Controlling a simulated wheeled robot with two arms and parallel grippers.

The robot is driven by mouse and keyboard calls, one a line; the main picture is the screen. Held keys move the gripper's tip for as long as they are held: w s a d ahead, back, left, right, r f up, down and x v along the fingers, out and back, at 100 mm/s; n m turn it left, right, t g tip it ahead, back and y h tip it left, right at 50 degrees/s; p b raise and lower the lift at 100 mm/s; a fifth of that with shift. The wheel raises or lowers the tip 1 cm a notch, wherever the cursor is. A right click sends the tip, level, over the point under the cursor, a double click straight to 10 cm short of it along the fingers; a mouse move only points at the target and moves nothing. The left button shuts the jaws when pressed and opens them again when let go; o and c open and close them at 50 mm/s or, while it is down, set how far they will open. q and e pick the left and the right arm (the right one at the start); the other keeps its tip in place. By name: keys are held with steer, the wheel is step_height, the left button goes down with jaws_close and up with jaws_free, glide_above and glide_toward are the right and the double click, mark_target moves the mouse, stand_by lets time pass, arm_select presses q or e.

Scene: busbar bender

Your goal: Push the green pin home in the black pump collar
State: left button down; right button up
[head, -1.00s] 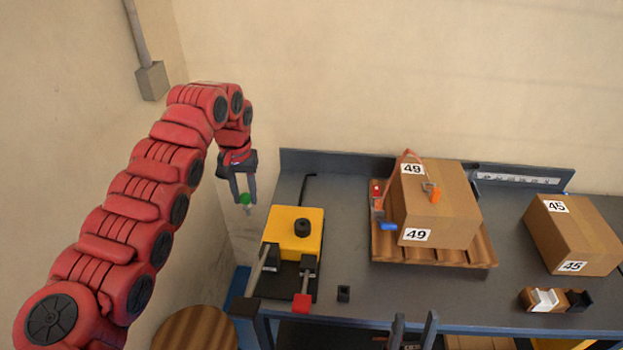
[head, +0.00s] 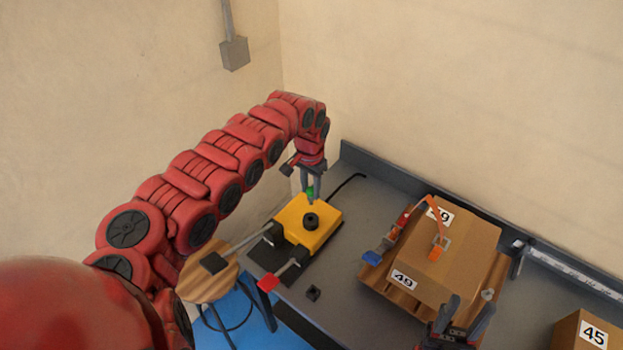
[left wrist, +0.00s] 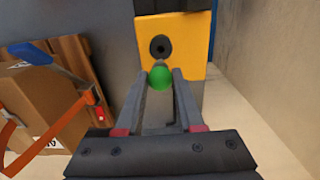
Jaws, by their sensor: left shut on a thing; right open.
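The green pin (head: 310,193) is held between the fingers of my left gripper (head: 311,190), just above the far side of the yellow pump. In the left wrist view its round green head (left wrist: 160,77) sits between the fingertips (left wrist: 159,84). The black pump collar (head: 311,221) stands on top of the yellow pump body (head: 325,209); its dark hole (left wrist: 160,46) shows beyond the pin in the left wrist view. The pin appears apart from the collar. My right gripper (head: 456,318) is open and empty at the bottom of the head view, in front of the box.
Two levers, one red-tipped (head: 267,282), stick out from the pump. A round stool (head: 210,275) stands left.

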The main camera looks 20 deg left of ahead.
mark_target(310, 202)
arm_select(q)
steer(key=shift+a+f, duration=0.1)
steer(key=shift+a, duration=0.1)
steer(key=shift+d, duration=0.1)
steer(key=shift+d+f, duration=0.1)
steer(key=shift+f, duration=0.05)
steer(key=shift+f+b, duration=1.65)
steer(key=shift+f, duration=1.1)
steer(key=shift+p, duration=0.35)
steer(key=shift+f+b, duration=1.3)
steer(key=shift+f, duration=0.7)
steer(key=shift+c, duration=2.2)
jaws_free()
